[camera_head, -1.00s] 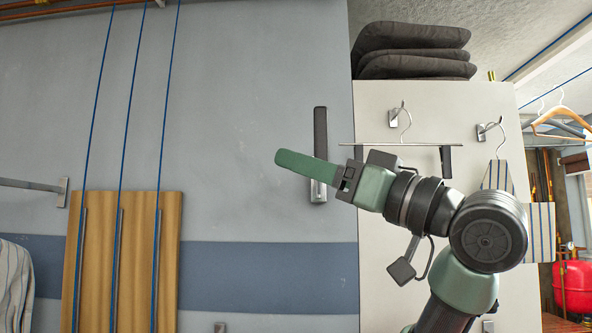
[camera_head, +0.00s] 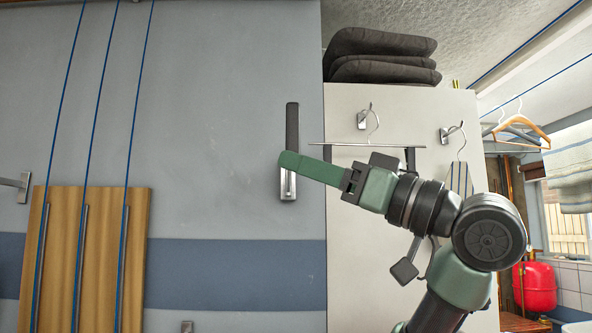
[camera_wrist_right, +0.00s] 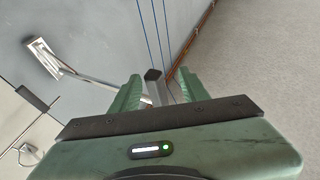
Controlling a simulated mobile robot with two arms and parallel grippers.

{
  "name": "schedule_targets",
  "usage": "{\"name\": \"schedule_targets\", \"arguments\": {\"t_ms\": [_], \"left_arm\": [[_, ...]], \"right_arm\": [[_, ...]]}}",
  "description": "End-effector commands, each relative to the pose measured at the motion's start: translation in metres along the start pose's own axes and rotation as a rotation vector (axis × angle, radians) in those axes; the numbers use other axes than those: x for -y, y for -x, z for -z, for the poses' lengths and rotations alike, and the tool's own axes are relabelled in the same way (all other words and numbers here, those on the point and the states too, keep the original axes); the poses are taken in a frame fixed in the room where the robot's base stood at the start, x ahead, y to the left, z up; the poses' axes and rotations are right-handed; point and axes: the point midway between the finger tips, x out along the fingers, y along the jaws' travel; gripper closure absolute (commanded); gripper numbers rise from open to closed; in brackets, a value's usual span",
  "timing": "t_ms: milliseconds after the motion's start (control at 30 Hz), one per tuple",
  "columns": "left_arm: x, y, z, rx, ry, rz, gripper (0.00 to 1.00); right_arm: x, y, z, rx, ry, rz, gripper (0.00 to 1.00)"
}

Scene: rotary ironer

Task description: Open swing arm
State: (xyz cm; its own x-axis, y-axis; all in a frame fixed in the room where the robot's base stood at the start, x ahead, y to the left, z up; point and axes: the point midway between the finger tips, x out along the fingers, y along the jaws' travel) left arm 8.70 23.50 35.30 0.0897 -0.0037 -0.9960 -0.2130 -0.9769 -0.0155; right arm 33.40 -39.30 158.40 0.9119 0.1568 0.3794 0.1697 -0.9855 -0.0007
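The swing arm (camera_head: 292,125) is a dark upright bar on a silver wall plate (camera_head: 288,190) on the grey-blue wall, left of the white panel. In the right wrist view, the wall plate (camera_wrist_right: 37,58) is at upper left. The swing arm's metal bar runs from there to a black end (camera_wrist_right: 153,74), seen between my fingers. My right gripper (camera_head: 290,161) crosses in front of the swing arm's lower part, its fingertip near the bar's left edge. In the right wrist view my right gripper (camera_wrist_right: 155,92) is open, with fingers apart. Contact cannot be told. My left gripper is out of view.
A wooden board (camera_head: 95,255) with blue cords stands at left. Another wall bracket (camera_head: 22,186) is at the far left edge. A metal rail (camera_head: 345,145) and hook (camera_head: 364,117) are on the white panel, close to my right gripper. Dark cushions (camera_head: 380,55) lie on top.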

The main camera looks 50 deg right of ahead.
Motion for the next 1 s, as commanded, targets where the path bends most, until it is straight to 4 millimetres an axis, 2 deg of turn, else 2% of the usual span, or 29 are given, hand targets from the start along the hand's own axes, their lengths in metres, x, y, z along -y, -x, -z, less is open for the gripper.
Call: {"name": "schedule_targets", "arguments": {"t_ms": [533, 1000], "left_arm": [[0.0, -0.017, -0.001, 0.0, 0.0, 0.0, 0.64], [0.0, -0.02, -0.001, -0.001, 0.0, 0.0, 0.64]], "right_arm": [[-0.018, 0.034, -0.003, 0.0, -0.002, -0.004, 0.56], [-0.021, 0.039, -0.003, 0.002, 0.0, -0.005, 0.56]]}}
